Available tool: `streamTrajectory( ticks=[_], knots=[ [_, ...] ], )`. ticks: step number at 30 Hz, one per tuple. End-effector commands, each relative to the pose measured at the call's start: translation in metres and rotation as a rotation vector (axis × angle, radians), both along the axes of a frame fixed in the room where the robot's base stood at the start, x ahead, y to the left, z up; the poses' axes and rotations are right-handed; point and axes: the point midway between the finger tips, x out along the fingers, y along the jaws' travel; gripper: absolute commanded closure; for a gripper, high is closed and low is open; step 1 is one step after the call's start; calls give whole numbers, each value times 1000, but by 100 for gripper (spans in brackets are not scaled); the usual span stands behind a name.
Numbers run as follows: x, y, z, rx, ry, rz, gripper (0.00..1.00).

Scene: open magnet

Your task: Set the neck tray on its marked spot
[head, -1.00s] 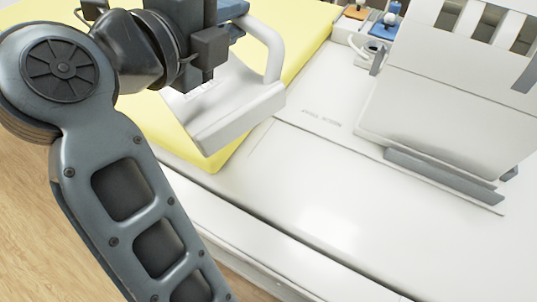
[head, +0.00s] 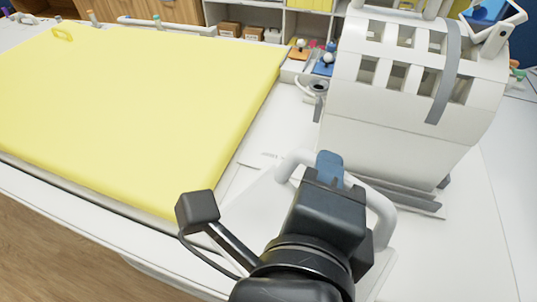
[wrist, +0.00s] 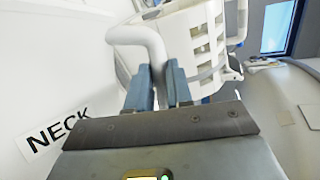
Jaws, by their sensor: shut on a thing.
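The neck tray (head: 384,208) is a white plate with a raised loop handle. My gripper (head: 326,168) is shut on this handle, which also shows in the wrist view (wrist: 138,36) at the blue fingertips (wrist: 160,84). A black-on-white NECK label (wrist: 56,134) lies at the left of the wrist view. My wrist hides much of the tray in the head view. Faint printed lettering (head: 264,155) on the white table top marks the spot, just left of the handle. I cannot tell whether the tray touches the table.
A white slatted coil housing (head: 395,135) with a grey strap stands just behind the tray, close to the handle. A yellow mattress (head: 130,110) fills the left. Small coloured items (head: 322,66) stand at the back. White table surface is clear at the far right.

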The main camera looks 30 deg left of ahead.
Motion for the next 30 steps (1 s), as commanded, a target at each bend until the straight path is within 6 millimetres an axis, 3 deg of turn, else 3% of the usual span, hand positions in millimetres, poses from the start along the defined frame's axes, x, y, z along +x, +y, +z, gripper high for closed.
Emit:
streamTrajectory(
  ticks=[9,15,23,30],
  knots=[
    [-2,66,-38,-2,0,7,100],
    [-2,97,-57,-1,-2,3,100],
    [-1,108,-68,0,-1,2,100],
    [-2,107,-98,-2,-1,2,100]
  ],
)
